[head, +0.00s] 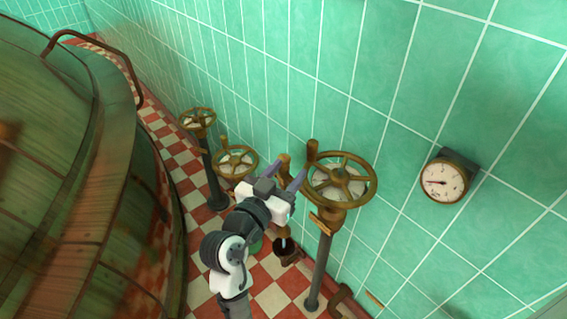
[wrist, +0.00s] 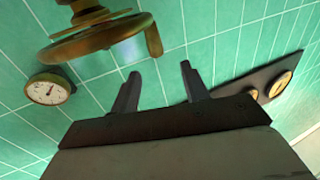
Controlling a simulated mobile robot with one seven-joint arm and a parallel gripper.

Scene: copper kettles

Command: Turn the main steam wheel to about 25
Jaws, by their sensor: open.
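The nearest and largest brass wheel (head: 371,184) sits on a dark upright pipe by the tiled wall, with a spinner handle (head: 312,152) standing up from its rim. I take it as the main steam wheel, though no label is readable. A round white gauge (head: 443,182) is on the wall right of it; its needle points left and its numbers are too small to read. My gripper (head: 286,172) is open and empty, just left of the wheel. In the wrist view the wheel (wrist: 95,42) and handle (wrist: 153,40) show beyond the open fingers (wrist: 160,74), apart from them.
Two smaller brass wheels, a middle one (head: 236,150) and a far one (head: 198,111), stand along the wall to the left. A big copper kettle (head: 110,190) fills the left side. A dark panel with round dials (wrist: 245,80) shows in the wrist view. Checkered floor lies between.

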